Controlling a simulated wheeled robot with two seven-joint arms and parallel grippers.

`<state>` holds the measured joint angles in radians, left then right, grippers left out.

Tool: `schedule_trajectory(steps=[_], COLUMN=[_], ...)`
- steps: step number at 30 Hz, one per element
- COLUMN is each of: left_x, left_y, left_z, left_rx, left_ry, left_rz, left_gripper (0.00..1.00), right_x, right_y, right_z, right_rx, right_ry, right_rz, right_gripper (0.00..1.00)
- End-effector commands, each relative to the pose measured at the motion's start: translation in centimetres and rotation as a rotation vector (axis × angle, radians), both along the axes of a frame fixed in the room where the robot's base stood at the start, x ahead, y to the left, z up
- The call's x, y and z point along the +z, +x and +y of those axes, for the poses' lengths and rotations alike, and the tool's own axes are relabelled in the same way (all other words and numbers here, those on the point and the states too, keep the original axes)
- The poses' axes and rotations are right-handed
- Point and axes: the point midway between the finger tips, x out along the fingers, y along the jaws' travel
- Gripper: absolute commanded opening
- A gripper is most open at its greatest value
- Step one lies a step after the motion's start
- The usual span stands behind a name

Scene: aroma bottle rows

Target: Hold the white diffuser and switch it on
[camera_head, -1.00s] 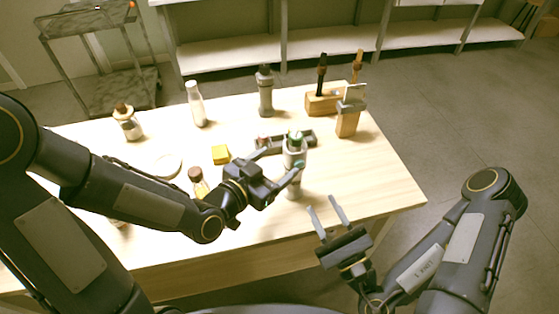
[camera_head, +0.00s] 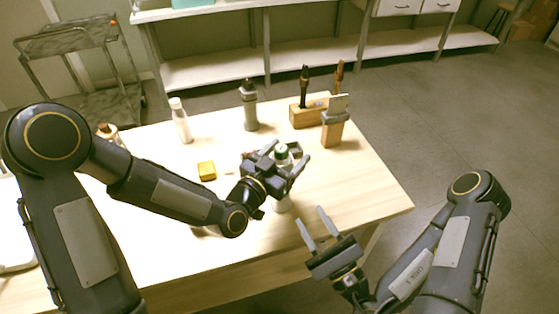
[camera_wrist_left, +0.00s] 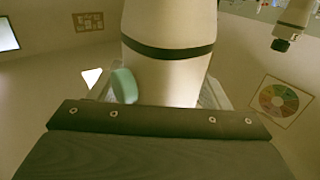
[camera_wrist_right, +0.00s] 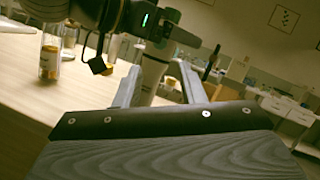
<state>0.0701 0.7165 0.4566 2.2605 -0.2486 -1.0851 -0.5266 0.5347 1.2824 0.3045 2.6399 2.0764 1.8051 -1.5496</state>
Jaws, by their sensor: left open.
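The white diffuser (camera_head: 282,203) stands upright on the table, with a green-and-white top. My left gripper (camera_head: 284,163) is open, with its fingers on either side of the diffuser's upper part and partly hiding it. In the left wrist view the diffuser (camera_wrist_left: 168,70) fills the middle as a pale cylinder with a dark band. A teal round piece (camera_wrist_left: 124,86) shows at its left; I cannot tell whether it belongs to the diffuser. My right gripper (camera_head: 310,215) is open and empty, apart from the diffuser near the table's front edge. Its wrist view shows the diffuser (camera_wrist_right: 150,76) ahead, between the fingers.
A yellow block (camera_head: 206,170), white bottle (camera_head: 181,122) and grey bottle (camera_head: 249,108) stand behind the left arm. A wooden holder (camera_head: 308,112) and a wooden block (camera_head: 333,132) are at the back right. The table's right side (camera_head: 360,190) is clear.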

Motion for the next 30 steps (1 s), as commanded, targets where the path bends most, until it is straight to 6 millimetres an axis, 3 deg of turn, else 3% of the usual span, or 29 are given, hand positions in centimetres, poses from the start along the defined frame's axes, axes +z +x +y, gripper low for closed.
schedule_trajectory(steps=[8,19,27,30], left_x=[0.00,-0.01,-0.04,-0.05], left_y=[0.06,0.06,0.05,0.05], left_z=[-0.07,-0.04,-0.03,-0.03], left_rx=[0.000,0.000,0.000,0.000], left_ry=[0.000,0.001,0.001,0.001], left_rz=[0.000,0.001,0.001,0.002], left_gripper=[0.68,0.19,0.18,0.18], right_x=[0.00,0.00,0.00,0.00], right_y=[0.00,0.00,0.00,0.00], right_z=[0.00,0.00,0.00,0.00], right_rx=[0.000,0.000,0.000,0.000], right_ry=[0.000,0.000,0.000,0.000], right_rz=[0.000,0.000,0.000,0.000], right_gripper=[0.36,0.36,0.02,0.00])
